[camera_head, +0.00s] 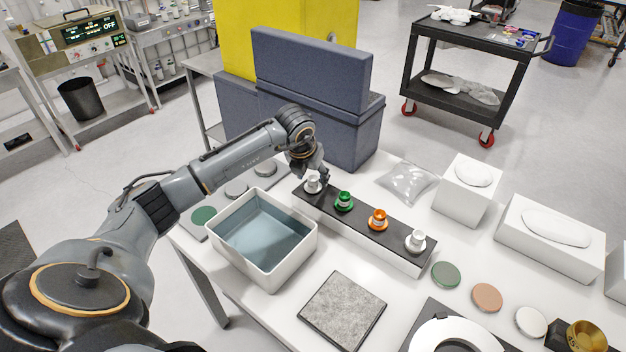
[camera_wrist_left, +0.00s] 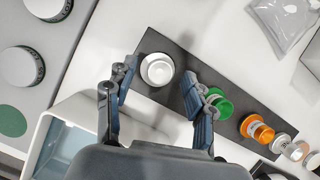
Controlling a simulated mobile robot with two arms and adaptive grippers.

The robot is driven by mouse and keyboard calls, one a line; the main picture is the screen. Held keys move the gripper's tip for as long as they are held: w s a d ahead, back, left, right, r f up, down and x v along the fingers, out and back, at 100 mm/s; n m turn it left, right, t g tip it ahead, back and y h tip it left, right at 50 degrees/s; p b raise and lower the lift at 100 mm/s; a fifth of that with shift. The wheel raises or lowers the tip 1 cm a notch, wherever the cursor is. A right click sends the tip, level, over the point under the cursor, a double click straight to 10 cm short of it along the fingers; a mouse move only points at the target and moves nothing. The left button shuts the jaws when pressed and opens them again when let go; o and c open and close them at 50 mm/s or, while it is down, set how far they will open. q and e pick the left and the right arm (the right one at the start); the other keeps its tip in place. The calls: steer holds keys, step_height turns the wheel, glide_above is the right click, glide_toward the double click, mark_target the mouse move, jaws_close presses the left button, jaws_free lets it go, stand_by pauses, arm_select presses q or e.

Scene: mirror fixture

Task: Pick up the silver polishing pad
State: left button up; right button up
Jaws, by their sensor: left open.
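A black-topped rack (camera_head: 330,198) holds a row of knobbed polishing pads. A pale silver-white pad (camera_head: 312,185) stands at its far left end, then a green pad (camera_head: 344,201), an orange pad (camera_head: 378,219) and another pale silvery pad (camera_head: 415,241) at the near right end. My left gripper (camera_head: 318,172) is over the far left end of the rack. In the left wrist view the far-left pad (camera_wrist_left: 158,69) appears between the two open fingers, with a gap on both sides. The right finger overlaps the edge of the green pad (camera_wrist_left: 218,103). My right gripper is out of view.
A white bin (camera_head: 297,273) with a bluish interior stands left of the rack, below my left arm. A grey textured square (camera_head: 343,309) lies in front. A clear bag (camera_head: 408,180) and white boxes (camera_head: 470,188) stand behind and right. Flat discs (camera_head: 487,297) lie at the right.

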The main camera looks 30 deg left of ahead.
arm_select(q)
steer(key=shift+x, duration=1.1)
steer(key=shift+r, duration=0.1)
steer(key=c, duration=0.8)
steer(key=shift+c, duration=0.2)
